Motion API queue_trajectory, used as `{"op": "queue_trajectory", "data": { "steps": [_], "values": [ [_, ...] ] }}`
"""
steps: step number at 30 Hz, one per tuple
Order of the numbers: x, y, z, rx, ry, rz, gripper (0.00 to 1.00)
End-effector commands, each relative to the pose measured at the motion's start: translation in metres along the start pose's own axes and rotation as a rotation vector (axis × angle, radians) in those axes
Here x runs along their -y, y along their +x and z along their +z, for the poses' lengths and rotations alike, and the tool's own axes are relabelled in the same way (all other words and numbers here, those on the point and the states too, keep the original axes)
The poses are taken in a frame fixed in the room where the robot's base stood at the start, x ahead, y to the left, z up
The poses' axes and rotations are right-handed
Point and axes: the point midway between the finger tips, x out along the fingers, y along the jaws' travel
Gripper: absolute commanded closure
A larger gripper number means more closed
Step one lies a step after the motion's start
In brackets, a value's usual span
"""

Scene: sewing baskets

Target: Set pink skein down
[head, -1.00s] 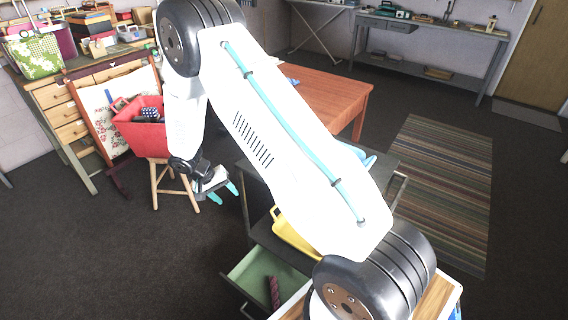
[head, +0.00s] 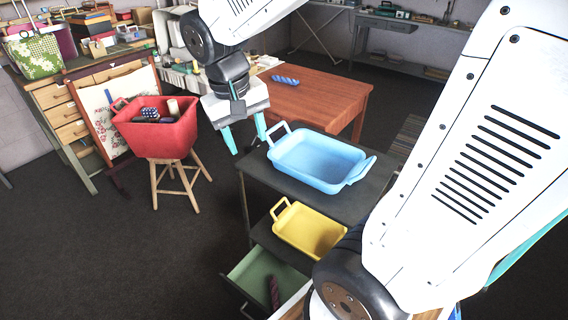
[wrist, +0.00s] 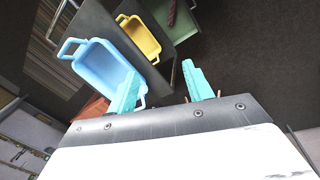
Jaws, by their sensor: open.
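A dark pink twisted skein (head: 273,292) lies in the open green drawer (head: 250,268), low in the head view; its end also shows at the top of the wrist view (wrist: 172,14). My gripper (head: 245,132) is open with nothing between its teal fingers. It hangs left of the light blue basket (head: 362,174), above and apart from the drawer and the skein. In the wrist view the empty fingers (wrist: 160,70) point toward the cart.
A yellow basket (head: 283,215) sits on the shelf below the blue one. A red basket (head: 187,142) with several items stands on a wooden stool (head: 163,188). A blue skein (head: 285,80) lies on the reddish table (head: 325,95). Floor left of the drawer is clear.

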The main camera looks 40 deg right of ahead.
Motion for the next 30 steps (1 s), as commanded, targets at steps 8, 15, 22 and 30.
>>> {"op": "queue_trajectory", "data": {
  "steps": [8, 15, 22, 30],
  "values": [
    [-0.01, -0.03, 0.09, -0.061, -0.112, -0.105, 0.49],
    [-0.009, -0.032, 0.139, -0.098, -0.193, -0.166, 0.49],
    [-0.008, -0.032, 0.15, -0.104, -0.213, -0.179, 0.49],
    [-0.008, -0.032, 0.149, -0.104, -0.212, -0.179, 0.49]
  ]
}}
